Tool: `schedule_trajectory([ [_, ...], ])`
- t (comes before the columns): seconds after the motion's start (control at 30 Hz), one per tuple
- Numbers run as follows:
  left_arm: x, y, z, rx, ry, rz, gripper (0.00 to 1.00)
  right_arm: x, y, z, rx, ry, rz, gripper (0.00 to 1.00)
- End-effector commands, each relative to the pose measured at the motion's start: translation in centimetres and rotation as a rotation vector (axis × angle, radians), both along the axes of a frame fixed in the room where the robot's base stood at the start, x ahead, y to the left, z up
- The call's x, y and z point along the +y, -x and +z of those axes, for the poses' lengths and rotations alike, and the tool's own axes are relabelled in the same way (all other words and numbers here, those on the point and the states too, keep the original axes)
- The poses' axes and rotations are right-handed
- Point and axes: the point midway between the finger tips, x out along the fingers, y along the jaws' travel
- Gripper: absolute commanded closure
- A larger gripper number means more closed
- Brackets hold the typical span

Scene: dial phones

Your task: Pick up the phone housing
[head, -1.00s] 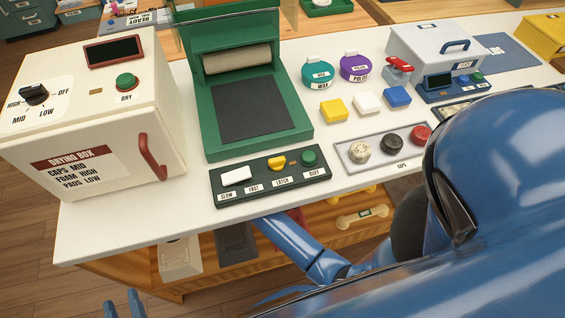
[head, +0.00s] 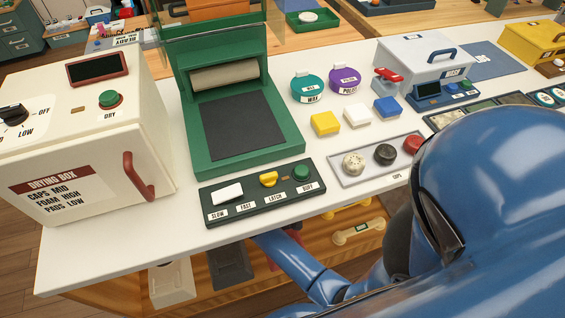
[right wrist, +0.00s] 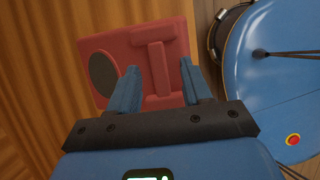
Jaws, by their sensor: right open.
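A red phone housing (right wrist: 180,34) lies on the wooden shelf under the counter in the right wrist view. In the head view my right arm reaches under the counter's front edge, which hides the gripper and most of the red housing. A pale housing (head: 170,283) and a dark grey housing (head: 229,263) sit left of it. My left gripper is not visible.
The white counter (head: 100,262) overhangs the shelf. A pale handset (head: 358,232) lies on the shelf to the right. On the counter stand a drying box (head: 145,110), a green press (head: 185,140), a dark button panel (head: 235,207) and a cap tray (head: 345,175).

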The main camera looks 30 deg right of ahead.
Motion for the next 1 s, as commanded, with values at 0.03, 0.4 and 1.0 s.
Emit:
schedule_trajectory([
  [0.03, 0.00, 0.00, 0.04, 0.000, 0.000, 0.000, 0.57, -0.01, 0.00, 0.03, 0.000, 0.000, 0.000, 0.51],
  [0.4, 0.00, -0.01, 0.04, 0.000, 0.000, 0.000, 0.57, 0.01, 0.00, 0.05, 0.000, 0.000, 0.000, 0.94],
  [1.0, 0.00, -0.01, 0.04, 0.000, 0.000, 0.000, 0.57, 0.01, 0.00, 0.05, 0.000, 0.000, -0.001, 1.00],
])
